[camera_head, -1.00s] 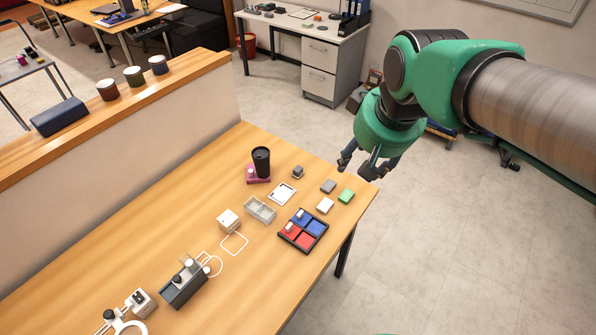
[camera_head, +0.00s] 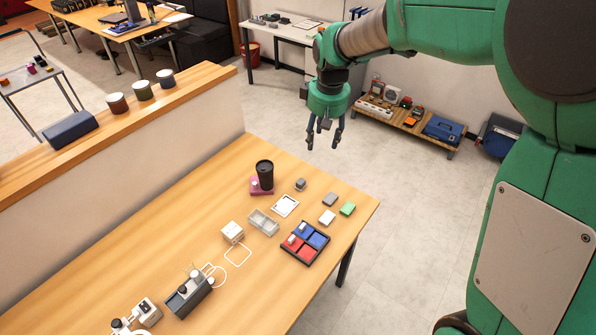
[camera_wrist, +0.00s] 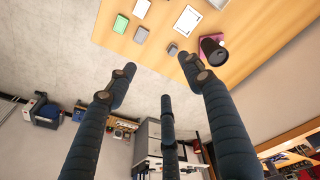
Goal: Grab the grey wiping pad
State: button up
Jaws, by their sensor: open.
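The grey wiping pad (camera_head: 330,199) lies flat near the far right corner of the wooden table (camera_head: 200,225). A white pad (camera_head: 327,217) and a green pad (camera_head: 347,208) lie close beside it. In the wrist view the grey pad (camera_wrist: 141,35) is near the table edge, next to the green pad (camera_wrist: 121,23) and the white pad (camera_wrist: 141,8). My gripper (camera_head: 322,141) points down beyond the table's far edge, apart from the pad. In the wrist view its dark fingers (camera_wrist: 160,85) are spread, with nothing between them.
A small grey object (camera_head: 300,184), a white framed card (camera_head: 286,206), a black cup (camera_head: 264,176) on a pink base and a red-and-blue tray (camera_head: 306,243) stand near the pads. Bare floor lies beyond the table; a low bench (camera_head: 408,122) stands farther back.

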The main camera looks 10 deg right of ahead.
jog(key=w+a+f+n+g+p, duration=0.1)
jog(key=w+a+f+n+p, duration=0.1)
jog(key=w+f, duration=0.65)
jog(key=n+g, duration=0.1)
send_over(301, 181)
notch_tip(301, 181, down, 10)
jog(key=shift+s+a+f+p, duration=0.1)
jog(key=shift+f+p, duration=0.05)
jog(key=shift+p, duration=0.25)
jog(key=shift+f, duration=0.1)
jog(key=shift+f, duration=4.2)
jog(key=shift+f, duration=0.1)
jog(key=shift+f+b, duration=0.4)
jog(key=shift+f, duration=2.1)
